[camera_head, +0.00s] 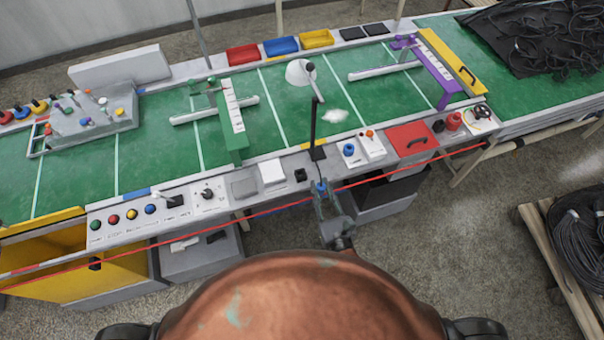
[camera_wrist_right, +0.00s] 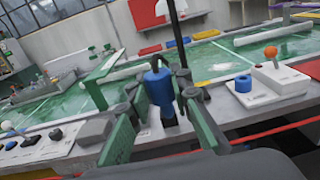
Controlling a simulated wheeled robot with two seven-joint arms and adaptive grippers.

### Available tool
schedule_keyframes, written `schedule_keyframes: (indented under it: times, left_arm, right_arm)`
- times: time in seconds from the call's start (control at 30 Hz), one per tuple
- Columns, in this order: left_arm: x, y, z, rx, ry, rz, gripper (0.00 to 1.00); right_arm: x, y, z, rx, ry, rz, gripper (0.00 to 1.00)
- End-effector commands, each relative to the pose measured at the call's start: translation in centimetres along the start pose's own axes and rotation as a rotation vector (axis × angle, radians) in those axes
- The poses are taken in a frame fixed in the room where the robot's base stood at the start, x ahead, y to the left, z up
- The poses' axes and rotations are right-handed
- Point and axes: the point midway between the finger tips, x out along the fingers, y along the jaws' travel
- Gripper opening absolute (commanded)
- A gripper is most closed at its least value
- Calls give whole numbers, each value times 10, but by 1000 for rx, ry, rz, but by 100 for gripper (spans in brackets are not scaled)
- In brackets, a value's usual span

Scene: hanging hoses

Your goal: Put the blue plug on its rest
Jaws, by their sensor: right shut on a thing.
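The blue plug (camera_wrist_right: 158,90) stands roughly upright between the fingers of my right gripper (camera_wrist_right: 160,128) in the right wrist view. In the head view only a small blue part of the plug (camera_head: 321,187) shows at the tips of my right gripper (camera_head: 325,194), just in front of the bench's front edge. The gripper is shut on the plug. A white block with a blue ring (camera_head: 348,150) sits on the bench panel, right of the plug; the ring also shows in the right wrist view (camera_wrist_right: 242,84). I cannot tell for certain which part is the rest. My left gripper is out of view.
A thin black post (camera_head: 314,125) rises from the panel close behind the plug. A red cord (camera_head: 420,160) runs along the bench front. A white block with an orange knob (camera_head: 371,142) and a red plate (camera_head: 412,138) lie to the right. The green bench top (camera_head: 275,125) has clear stretches.

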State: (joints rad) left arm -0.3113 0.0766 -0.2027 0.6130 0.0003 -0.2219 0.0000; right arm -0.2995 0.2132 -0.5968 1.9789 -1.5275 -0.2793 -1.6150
Motion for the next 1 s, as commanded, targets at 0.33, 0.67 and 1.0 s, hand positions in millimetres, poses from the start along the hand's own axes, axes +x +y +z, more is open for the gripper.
schedule_keyframes:
  times: [0.33,0.67,1.0]
  left_arm:
    - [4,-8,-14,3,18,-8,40]
    - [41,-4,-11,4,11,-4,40]
    - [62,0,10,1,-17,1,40]
  right_arm:
    - [52,26,-15,-1,-4,51,0]
    - [120,25,-64,-2,0,51,0]
    - [145,25,-87,-2,-3,52,0]
